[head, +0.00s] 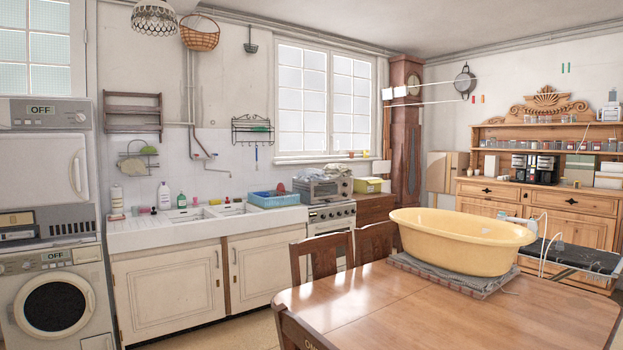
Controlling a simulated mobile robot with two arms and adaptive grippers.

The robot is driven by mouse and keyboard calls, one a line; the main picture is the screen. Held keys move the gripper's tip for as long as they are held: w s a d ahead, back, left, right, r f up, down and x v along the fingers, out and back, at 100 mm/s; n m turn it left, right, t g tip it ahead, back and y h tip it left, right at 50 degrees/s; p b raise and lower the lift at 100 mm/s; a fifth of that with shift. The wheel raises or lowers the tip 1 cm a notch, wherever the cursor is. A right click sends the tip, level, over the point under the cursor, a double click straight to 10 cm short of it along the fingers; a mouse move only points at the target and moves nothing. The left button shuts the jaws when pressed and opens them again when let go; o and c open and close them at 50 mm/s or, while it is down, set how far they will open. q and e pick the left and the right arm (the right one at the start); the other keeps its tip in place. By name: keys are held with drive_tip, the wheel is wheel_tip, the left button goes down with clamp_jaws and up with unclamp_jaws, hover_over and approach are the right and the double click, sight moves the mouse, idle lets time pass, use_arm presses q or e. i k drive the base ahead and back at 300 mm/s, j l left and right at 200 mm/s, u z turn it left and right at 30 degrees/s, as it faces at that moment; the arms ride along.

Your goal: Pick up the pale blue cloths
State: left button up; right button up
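A crumpled pale cloth (330,174), whitish with a hint of blue, lies on top of the toaster oven (322,190) above the stove, right of the sink. At this size I cannot tell whether it is one cloth or more. Neither of my grippers is in view.
A wooden table (440,318) fills the right foreground, with a yellow tub (462,243) on a grey mat (478,286). Wooden chairs (322,262) stand between it and the stove (331,218). A blue tray (272,199) sits on the sink counter (150,232). Some floor shows before the cabinets.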

sight(306, 174)
drive_tip(key=i+j+u, duration=0.1)
drive_tip(key=i+u, duration=1.2)
drive_tip(key=i, duration=1.6)
drive_tip(key=i+z, duration=0.25)
drive_tip(key=i, duration=0.3)
drive_tip(key=i+z, duration=0.2)
drive_tip(key=i, duration=0.35)
drive_tip(key=i+j+z, duration=0.1)
drive_tip(key=i+z, duration=0.15)
drive_tip(key=i, duration=0.3)
drive_tip(key=i+j+z, duration=0.25)
drive_tip(key=i, duration=0.25)
drive_tip(key=i+l+z, duration=0.2)
drive_tip(key=i+z, duration=1)
drive_tip(key=i+j+z, duration=0.25)
drive_tip(key=i+z, duration=0.15)
drive_tip(key=i, duration=0.15)
